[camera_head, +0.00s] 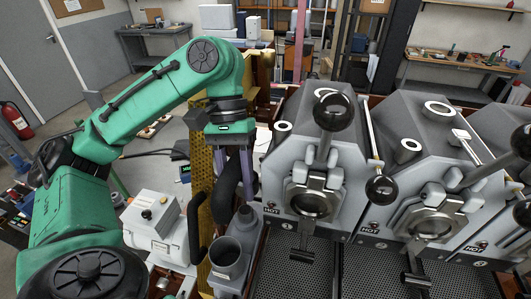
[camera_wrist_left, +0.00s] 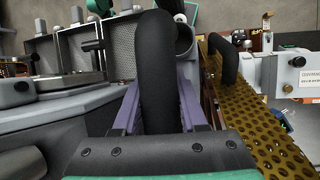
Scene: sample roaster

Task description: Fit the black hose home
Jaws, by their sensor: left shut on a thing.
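My left gripper (camera_head: 240,172) points down between the perforated brass panel and the nearest grey roaster. Its purple fingers (camera_wrist_left: 157,112) are shut on the black hose (camera_wrist_left: 157,70), one on each side of it. The hose (camera_head: 224,190) bends over and runs down towards a grey open-topped pipe (camera_head: 227,273) and a smaller grey fitting (camera_head: 245,215) behind it. In the left wrist view, a grey round fitting (camera_wrist_left: 184,38) shows just right of the hose's bend. I cannot tell whether the hose end touches either fitting. My right gripper is not in view.
The perforated brass panel (camera_head: 199,165) with a black handle (camera_head: 195,235) stands close left of the hose. The grey roaster (camera_head: 300,130), with black-knobbed levers (camera_head: 332,112), stands close right. A white box-like unit (camera_head: 155,220) is left of the panel.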

